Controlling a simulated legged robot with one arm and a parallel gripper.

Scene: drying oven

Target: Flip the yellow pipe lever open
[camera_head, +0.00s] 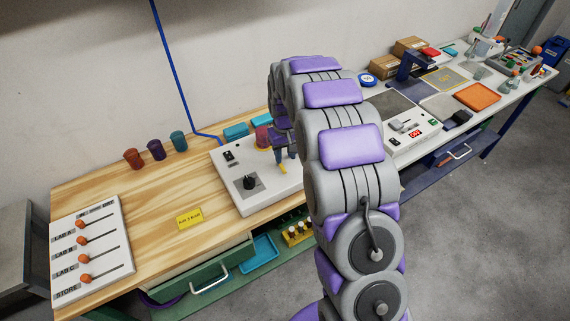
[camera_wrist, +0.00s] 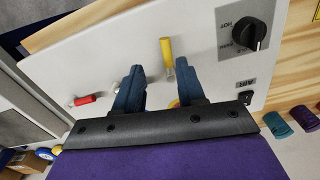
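The yellow pipe lever (camera_wrist: 166,52) shows in the wrist view as a short yellow handle against a white panel (camera_wrist: 105,55). My gripper (camera_wrist: 159,67) is open, with one dark blue finger on each side of the lever's line. The lever's near end is close to the right finger; I cannot tell whether they touch. More yellow shows between the fingers near the palm, mostly hidden. In the head view my gripper (camera_head: 285,152) is over the white box (camera_head: 225,169), with a bit of yellow at its fingers.
A red handle (camera_wrist: 86,99) lies left of the fingers in the wrist view. A black knob (camera_wrist: 249,34) is to the right.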

